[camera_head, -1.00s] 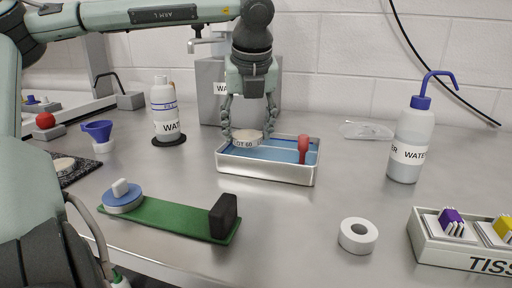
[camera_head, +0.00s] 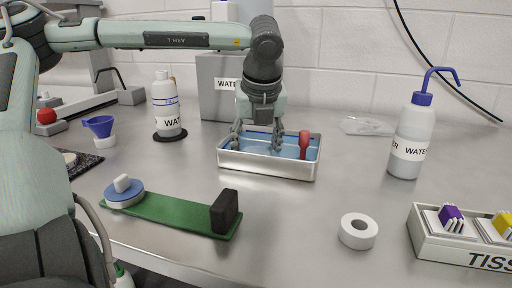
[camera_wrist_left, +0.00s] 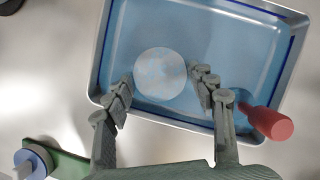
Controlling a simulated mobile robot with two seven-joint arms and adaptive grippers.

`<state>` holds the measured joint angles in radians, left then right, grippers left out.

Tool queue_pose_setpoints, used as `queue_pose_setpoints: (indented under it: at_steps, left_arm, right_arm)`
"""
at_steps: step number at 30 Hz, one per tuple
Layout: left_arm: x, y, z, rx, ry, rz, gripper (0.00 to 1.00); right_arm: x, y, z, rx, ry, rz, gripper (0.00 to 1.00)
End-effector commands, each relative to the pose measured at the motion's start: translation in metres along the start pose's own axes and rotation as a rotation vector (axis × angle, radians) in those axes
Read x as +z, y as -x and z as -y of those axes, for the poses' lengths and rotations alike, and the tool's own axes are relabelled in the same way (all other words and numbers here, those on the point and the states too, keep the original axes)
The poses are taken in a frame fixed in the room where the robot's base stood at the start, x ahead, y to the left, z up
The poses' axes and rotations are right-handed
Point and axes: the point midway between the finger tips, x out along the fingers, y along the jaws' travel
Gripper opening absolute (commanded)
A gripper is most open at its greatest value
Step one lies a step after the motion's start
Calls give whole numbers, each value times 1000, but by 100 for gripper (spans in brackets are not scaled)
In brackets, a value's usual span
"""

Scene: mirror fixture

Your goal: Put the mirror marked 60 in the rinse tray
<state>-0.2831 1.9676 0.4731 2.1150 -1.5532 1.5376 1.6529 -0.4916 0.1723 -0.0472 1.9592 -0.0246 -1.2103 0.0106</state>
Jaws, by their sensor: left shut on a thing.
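The rinse tray (camera_head: 267,168) is a silver metal tray with a blue inside, in the middle of the bench. My left gripper (camera_head: 258,140) reaches down into it from above. In the left wrist view its fingers (camera_wrist_left: 160,85) stand at both sides of a pale round mirror (camera_wrist_left: 160,74), closed on its edges. The mirror is low inside the tray, over the blue floor; I cannot tell if it touches the floor. In the head view the tray's front wall and the fingers hide it, and its label does not show now. My right gripper is out of view.
A red-handled tool (camera_head: 304,145) stands in the tray's right end, close to the right finger. A green strip (camera_head: 180,213) with a blue-rimmed disc (camera_head: 124,194) and a black block (camera_head: 224,211) lies in front. A white roll (camera_head: 358,231) and a water bottle (camera_head: 410,140) are right.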

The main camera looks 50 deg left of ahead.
Motion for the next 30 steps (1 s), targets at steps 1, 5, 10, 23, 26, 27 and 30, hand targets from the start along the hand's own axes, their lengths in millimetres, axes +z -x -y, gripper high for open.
queue_pose_setpoints:
  at_steps: [1, 5, 10, 23, 26, 27, 30]
  left_arm:
    - [0, -1, 0, 0, 0, 1, 23]
    - [0, -1, 0, 0, 0, 1, 23]
    - [0, -1, 0, 0, 0, 0, 65]
    - [2, 14, 1, -2, 0, 6, 65]
    - [2, 36, 0, -2, 0, 7, 65]
    - [2, 46, 1, -2, 0, 8, 65]
    - [2, 68, 0, -2, 0, 7, 65]
  right_arm:
    - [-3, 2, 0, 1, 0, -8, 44]
    - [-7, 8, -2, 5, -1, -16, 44]
    - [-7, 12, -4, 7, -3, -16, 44]
    - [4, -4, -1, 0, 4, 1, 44]
    - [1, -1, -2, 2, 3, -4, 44]
    - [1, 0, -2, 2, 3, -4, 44]
    - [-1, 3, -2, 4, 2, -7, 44]
